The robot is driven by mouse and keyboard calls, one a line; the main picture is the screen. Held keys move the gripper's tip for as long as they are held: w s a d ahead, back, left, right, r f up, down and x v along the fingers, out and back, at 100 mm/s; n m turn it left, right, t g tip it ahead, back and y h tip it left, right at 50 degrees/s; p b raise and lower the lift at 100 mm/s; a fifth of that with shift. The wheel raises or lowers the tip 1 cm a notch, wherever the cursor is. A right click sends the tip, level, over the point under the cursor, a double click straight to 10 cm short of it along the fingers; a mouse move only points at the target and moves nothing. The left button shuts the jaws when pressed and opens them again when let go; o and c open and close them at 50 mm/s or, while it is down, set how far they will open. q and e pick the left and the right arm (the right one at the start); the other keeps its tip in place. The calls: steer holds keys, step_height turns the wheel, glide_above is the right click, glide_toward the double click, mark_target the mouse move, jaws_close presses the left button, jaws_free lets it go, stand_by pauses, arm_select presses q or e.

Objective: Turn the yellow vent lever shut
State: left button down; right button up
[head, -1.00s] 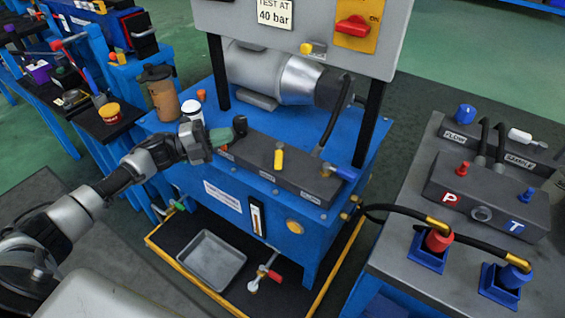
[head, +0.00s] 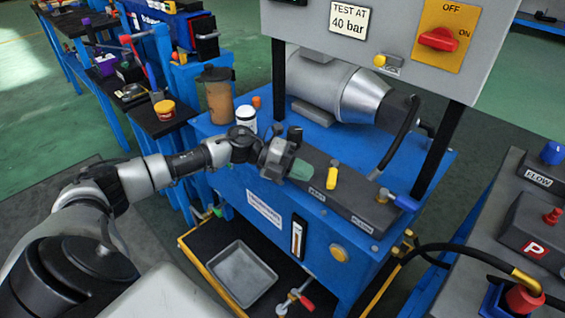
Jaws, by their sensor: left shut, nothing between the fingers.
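The yellow vent lever (head: 331,178) stands upright on top of the dark valve block (head: 350,200), which sits on the blue bench. My left gripper (head: 302,171) is shut and empty, just left of the yellow lever in the picture. Its greenish fingertips point toward the lever, with a small gap seeming to remain; I cannot tell contact for sure. The gripper covers part of the block's left end. My right gripper is not in view.
A black knob (head: 294,134) stands behind the gripper and a blue lever (head: 405,202) lies at the block's right end. A white jar (head: 246,119) and brown canister (head: 217,98) stand left. A hose (head: 400,135) and grey motor (head: 345,90) are behind.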

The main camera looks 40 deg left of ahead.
mark_target(333, 174)
arm_select(q)
steer(key=shift+w+d+r, duration=0.1)
steer(key=shift+w+d, duration=0.25)
steer(key=shift+d, duration=0.45)
steer(key=shift+w+d, duration=0.3)
steer(key=shift+d, duration=0.45)
